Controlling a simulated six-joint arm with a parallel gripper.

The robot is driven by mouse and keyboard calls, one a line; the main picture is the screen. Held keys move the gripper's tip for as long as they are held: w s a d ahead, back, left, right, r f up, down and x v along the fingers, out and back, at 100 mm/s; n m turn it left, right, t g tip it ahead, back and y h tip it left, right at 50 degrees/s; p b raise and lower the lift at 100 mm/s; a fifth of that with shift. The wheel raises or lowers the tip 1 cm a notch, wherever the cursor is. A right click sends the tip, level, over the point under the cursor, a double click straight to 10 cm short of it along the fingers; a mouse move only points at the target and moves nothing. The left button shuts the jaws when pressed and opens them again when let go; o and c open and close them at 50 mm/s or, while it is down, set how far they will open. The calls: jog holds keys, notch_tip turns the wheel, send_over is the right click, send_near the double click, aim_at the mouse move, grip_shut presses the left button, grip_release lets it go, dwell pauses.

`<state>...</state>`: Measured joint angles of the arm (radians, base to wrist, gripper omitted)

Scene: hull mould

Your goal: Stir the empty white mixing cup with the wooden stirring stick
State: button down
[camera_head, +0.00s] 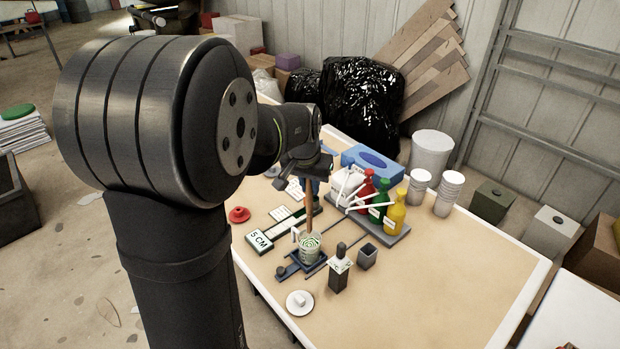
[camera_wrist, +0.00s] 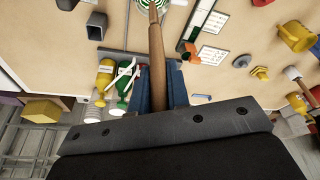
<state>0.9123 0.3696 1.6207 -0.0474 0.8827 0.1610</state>
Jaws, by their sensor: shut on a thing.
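My gripper (camera_head: 308,172) is shut on the wooden stirring stick (camera_head: 309,208), which hangs nearly upright below it. In the wrist view the stick (camera_wrist: 156,45) runs between the blue fingers of my gripper (camera_wrist: 161,80) toward the top edge. The mixing cup (camera_head: 303,256) is pale, with a green and white ring pattern showing in its mouth. It stands on a small dark stand. The stick's lower end reaches the cup's mouth and appears to be inside; its tip is hidden. The cup's green rings also show, cut off, at the top of the wrist view.
A grey tray (camera_head: 397,236) with red, green and yellow bottles stands right of the cup. A dark block (camera_head: 338,278) and a small grey open box (camera_head: 367,256) stand close by. A white lid-like disc (camera_head: 300,303) lies in front. The table's right side is clear.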

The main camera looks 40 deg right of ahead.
aim_at(311, 211)
jog(key=shift+f, duration=4.55)
jog(key=shift+s, duration=0.15)
